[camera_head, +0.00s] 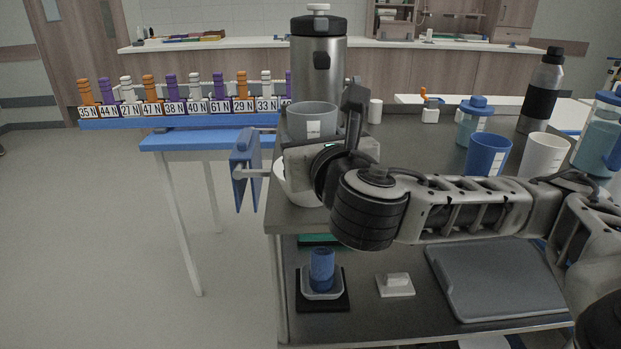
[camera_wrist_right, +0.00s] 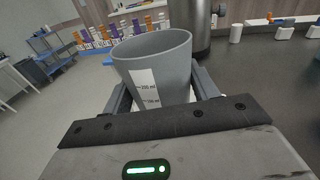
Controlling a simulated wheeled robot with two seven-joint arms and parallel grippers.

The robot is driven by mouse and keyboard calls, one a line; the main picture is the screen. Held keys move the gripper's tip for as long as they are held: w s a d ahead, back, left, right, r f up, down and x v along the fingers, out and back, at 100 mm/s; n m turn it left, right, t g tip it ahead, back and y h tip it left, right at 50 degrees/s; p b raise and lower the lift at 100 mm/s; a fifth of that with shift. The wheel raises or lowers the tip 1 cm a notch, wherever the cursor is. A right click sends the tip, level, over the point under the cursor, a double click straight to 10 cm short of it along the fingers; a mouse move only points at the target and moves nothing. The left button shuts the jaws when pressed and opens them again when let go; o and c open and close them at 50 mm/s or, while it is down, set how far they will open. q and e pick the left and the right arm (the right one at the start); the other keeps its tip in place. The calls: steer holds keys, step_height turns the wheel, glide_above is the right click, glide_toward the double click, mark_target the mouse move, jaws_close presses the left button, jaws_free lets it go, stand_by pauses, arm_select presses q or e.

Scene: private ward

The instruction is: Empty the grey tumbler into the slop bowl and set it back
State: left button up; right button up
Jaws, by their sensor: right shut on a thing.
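The grey tumbler (camera_head: 312,119) is upright at the near left of the dark tabletop, with a white measuring label on its side. It also shows in the right wrist view (camera_wrist_right: 153,68), between the fingers. My right gripper (camera_head: 318,146) is shut on the tumbler. A white bowl (camera_head: 292,183), which looks like the slop bowl, is below and behind my gripper, mostly hidden by it. I cannot see the tumbler's contents or whether it touches the bowl. My left gripper is out of view.
A steel urn (camera_head: 318,65) stands just behind the tumbler. A blue cup (camera_head: 487,154), a white cup (camera_head: 543,156), a lidded blue jar (camera_head: 474,122) and a black-and-steel bottle (camera_head: 541,90) stand at the right. A blue bench with numbered pegs (camera_head: 180,121) is at the left.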

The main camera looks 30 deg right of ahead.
mark_target(319, 120)
steer(key=shift+r+p, duration=2.05)
steer(key=shift+p, duration=0.2)
steer(key=shift+f, duration=0.15)
